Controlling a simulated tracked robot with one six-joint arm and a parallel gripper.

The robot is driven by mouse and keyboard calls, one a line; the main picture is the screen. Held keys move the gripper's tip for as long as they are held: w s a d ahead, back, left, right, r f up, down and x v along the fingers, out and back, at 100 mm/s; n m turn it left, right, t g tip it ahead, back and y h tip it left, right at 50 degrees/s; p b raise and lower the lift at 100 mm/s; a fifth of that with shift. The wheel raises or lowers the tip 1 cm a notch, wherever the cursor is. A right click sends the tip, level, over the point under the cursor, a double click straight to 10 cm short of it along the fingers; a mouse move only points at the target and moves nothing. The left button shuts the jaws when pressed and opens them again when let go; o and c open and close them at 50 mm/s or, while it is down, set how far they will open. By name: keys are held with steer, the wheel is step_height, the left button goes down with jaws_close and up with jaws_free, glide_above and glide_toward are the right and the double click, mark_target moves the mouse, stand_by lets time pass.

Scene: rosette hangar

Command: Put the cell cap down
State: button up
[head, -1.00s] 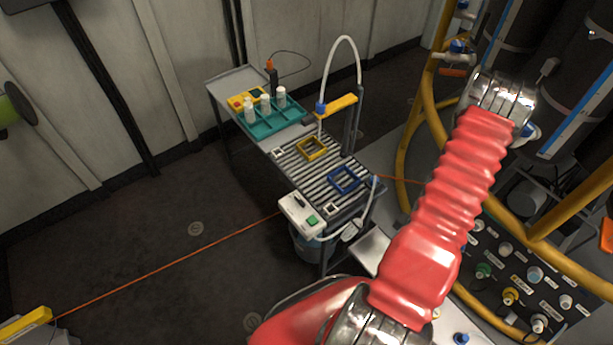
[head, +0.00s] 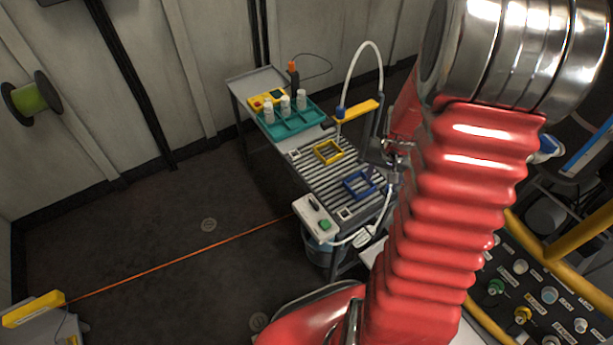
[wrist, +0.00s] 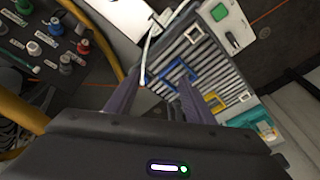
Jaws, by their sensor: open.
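My gripper (wrist: 163,84) is open in the wrist view, its two dark fingers apart and pointing toward a slatted rack table. I see nothing between the fingers. In the head view part of my gripper (head: 397,148) shows beside the table, mostly hidden behind my red arm. I cannot pick out the cell cap for certain. The slatted table top (head: 318,172) carries a yellow square frame (head: 328,151) and a blue square frame (head: 360,184). In the wrist view the blue frame (wrist: 178,76) lies beyond the fingertips and the yellow frame (wrist: 215,102) lies to the right.
A teal tray (head: 290,125) with white bottles stands at the table's far end. A white box with a green button (head: 317,214) sits at the near edge. A hose arches over the table. A yellow rail (head: 560,235) and a knob panel (head: 530,295) are at right.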

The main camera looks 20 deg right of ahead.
steer(key=s+a+r+n+t, duration=0.3)
steer(key=a+r+n, duration=0.4)
steer(key=a+r, duration=1.4)
steer(key=s+a+r+n+y, duration=0.1)
steer(key=s+a+r+n, duration=0.1)
steer(key=s+a+r, duration=0.2)
steer(key=shift+s+a+t, duration=0.3)
steer(key=shift+s+a, duration=0.8)
steer(key=shift+a, duration=0.05)
steer(key=shift+c, duration=0.3)
